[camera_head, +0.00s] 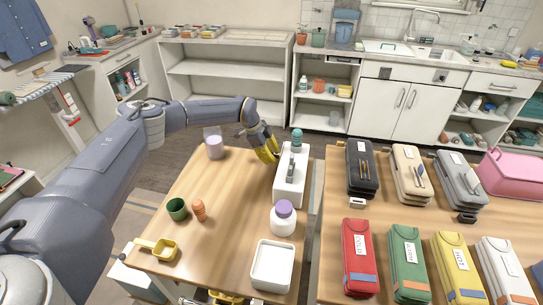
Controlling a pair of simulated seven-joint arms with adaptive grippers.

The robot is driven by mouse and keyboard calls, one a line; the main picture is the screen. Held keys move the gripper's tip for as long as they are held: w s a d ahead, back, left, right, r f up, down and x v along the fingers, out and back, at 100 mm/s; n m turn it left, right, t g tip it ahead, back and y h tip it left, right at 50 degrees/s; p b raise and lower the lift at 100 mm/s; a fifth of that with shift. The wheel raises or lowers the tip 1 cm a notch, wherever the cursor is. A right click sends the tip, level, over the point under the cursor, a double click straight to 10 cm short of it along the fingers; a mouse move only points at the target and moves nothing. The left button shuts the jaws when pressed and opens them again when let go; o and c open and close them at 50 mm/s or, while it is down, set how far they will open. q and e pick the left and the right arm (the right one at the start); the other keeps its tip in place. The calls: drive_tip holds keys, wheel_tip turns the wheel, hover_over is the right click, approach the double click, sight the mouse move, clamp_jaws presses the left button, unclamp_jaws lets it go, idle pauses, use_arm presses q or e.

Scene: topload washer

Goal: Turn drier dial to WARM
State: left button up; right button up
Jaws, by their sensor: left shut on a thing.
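My left gripper (267,151) has yellow fingers and is low over the far side of the wooden table (235,215). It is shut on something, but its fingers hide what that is. The fingertips are right beside the upper left edge of a long white caddy (288,195) with a grey handle; contact is not clear. A yellow and dark part (226,297) at the bottom edge may be my right gripper, mostly cut off.
A purple-lidded white jar (283,218), white tray (271,266), green cup (177,209), orange item (199,210) and yellow scoop (164,250) stand on this table. A second table (392,218) at right holds several coloured cases, beyond a narrow gap.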

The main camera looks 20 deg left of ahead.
use_arm(q)
clamp_jaws()
drive_tip(key=shift+w+r, duration=0.1)
idle(1.1)
drive_tip(key=o, duration=0.9)
unclamp_jaws()
drive_tip(key=v, duration=1.2)
